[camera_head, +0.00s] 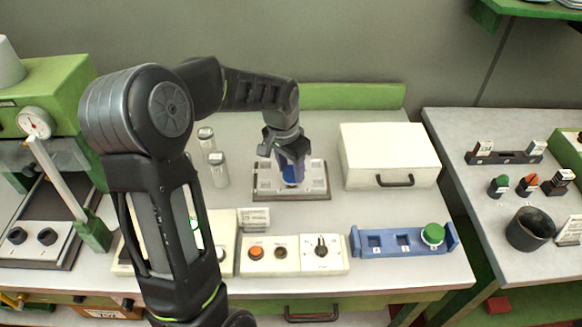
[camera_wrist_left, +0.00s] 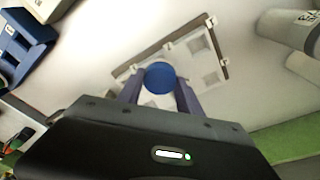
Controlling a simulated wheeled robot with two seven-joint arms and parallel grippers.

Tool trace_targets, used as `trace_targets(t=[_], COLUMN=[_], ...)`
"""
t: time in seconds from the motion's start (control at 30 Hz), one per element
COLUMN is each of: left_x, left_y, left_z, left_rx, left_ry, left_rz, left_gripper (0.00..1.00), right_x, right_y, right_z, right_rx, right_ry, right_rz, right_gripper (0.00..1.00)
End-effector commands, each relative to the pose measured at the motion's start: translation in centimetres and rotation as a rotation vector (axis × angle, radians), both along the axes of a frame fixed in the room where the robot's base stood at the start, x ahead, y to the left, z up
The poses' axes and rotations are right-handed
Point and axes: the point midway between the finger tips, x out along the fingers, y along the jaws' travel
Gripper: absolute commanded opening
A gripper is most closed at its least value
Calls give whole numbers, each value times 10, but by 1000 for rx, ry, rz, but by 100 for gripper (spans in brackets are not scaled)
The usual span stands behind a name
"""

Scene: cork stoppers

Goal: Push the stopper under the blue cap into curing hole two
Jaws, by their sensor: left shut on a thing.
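The blue cap (camera_head: 291,175) is between the fingers of my left gripper (camera_head: 291,168), which is shut on it over the white tray with square recesses (camera_head: 262,192). In the left wrist view the round blue cap (camera_wrist_left: 160,76) sits between the two fingertips, with the tray (camera_wrist_left: 203,50) behind it. Whether the cap rests in the tray or is raised is unclear. Any stopper under the cap is hidden. The blue curing block (camera_head: 390,252) stands at the front right, with two dark square holes and a green cap (camera_head: 433,233) at its right end. My right gripper is not in view.
A panel with an orange button and a knob (camera_head: 295,257) lies in front of the tray, left of the block. A white box (camera_head: 388,155) stands right of the tray. Two small jars (camera_head: 218,170) stand to its left. A second table holds a dark cup (camera_head: 528,230).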

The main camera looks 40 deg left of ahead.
Motion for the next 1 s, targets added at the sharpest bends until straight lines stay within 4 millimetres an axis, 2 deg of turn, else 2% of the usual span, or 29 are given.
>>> trace_targets(t=[0.53, 0.57, 0.83, 1.0], left_x=[0, 0, 0, 0], left_y=[0, 0, 0, 0], left_z=[-9, -8, -8, -8], left_rx=[0, 0, 0, 0], left_ry=[0, 0, 0, 0], left_rz=[0, 0, 0, 0], left_gripper=[5, 45, 67, 68], right_x=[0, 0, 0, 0], right_y=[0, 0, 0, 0], right_z=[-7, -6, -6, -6], right_rx=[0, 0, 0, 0], right_ry=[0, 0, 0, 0], right_rz=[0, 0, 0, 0], right_gripper=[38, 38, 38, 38])
